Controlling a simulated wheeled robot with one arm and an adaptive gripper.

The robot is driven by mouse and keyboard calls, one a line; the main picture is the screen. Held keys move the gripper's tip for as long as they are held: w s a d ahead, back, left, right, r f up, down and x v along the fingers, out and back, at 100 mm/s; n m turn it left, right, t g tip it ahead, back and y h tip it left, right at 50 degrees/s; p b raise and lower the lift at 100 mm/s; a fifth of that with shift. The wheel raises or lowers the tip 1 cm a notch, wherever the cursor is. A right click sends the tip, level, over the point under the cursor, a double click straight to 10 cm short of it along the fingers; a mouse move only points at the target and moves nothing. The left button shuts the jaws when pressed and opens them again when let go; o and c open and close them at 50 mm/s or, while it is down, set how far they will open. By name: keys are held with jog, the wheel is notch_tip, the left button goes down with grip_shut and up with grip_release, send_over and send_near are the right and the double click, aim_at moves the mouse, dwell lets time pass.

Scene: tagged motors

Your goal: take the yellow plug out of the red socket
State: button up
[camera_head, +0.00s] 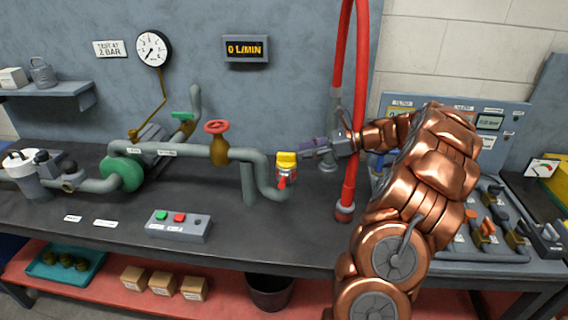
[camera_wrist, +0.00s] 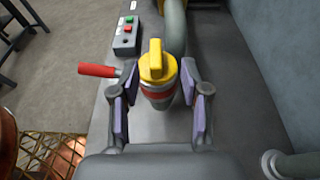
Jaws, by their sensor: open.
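The yellow plug (camera_head: 286,158) sits upright in the red-banded socket (camera_head: 289,174) at the right end of the grey pipe. In the wrist view the yellow plug (camera_wrist: 155,62), with a raised grip bar, stands on the grey socket with its red band (camera_wrist: 158,91). A red handle (camera_wrist: 98,71) sticks out from the socket to the left. My gripper (camera_head: 305,155) reaches in from the right, close to the plug. In the wrist view my gripper (camera_wrist: 157,105) is open, with one purple-padded finger on each side of the socket and plug. A gap shows on both sides.
A red hose (camera_head: 351,130) hangs down behind my arm to the bench. The grey pipe (camera_head: 195,151) with a red valve wheel (camera_head: 217,127) runs left of the socket. A button box (camera_head: 179,225) stands in front. The bench is clear between box and socket.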

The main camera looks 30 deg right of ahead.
aim_at(290, 153)
jog(key=shift+s+p+x, duration=0.2)
jog(key=shift+p+x, duration=0.65)
jog(key=shift+x, duration=2.2)
jog(key=shift+a, duration=0.1)
grip_shut()
